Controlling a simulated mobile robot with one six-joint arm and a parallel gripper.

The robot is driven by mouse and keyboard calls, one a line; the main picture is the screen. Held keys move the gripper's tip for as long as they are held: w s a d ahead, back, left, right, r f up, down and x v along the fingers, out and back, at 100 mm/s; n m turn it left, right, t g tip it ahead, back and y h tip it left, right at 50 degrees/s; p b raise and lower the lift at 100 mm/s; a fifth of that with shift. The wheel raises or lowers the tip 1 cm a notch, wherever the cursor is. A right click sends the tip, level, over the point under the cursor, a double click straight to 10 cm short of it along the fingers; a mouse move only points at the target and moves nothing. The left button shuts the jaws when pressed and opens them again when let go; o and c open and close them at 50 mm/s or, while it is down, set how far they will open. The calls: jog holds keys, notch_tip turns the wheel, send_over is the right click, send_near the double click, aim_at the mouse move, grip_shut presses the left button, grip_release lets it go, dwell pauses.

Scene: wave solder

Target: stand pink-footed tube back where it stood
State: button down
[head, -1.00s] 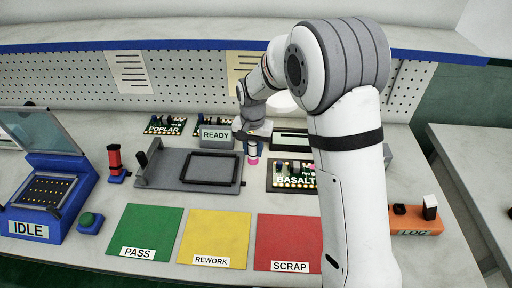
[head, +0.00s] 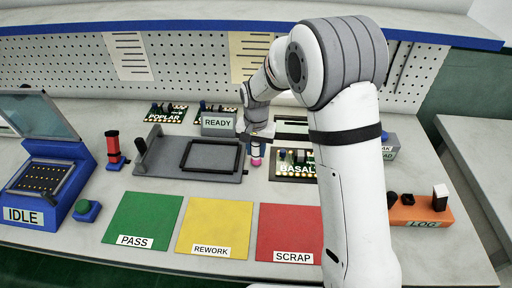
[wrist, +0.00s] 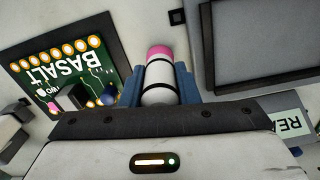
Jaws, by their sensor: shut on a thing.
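My gripper (head: 258,146) is shut on the pink-footed tube (wrist: 160,84), a white tube with dark bands and a pink end. In the wrist view its blue fingers (wrist: 159,88) press on both sides of the tube, and the pink end points away from the palm. In the head view the tube (head: 255,161) hangs upright with its pink foot down, between the grey fixture and the BASALT board (head: 283,174). The green BASALT board (wrist: 98,60) also shows left of the fingers in the wrist view. I cannot tell whether the foot touches the bench.
The grey fixture (head: 160,172) with a black frame lies left of the tube. A READY block (head: 217,123) and the POPLAR board (head: 166,113) stand behind. Green PASS (head: 145,215), yellow REWORK (head: 215,220) and red SCRAP (head: 290,225) mats lie in front.

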jog(key=shift+f+b, duration=0.3)
jog(key=shift+f, duration=0.15)
dwell(0.5)
jog(key=c, duration=1)
grip_release()
notch_tip(320, 180, up, 8)
jog(key=shift+f, duration=0.1)
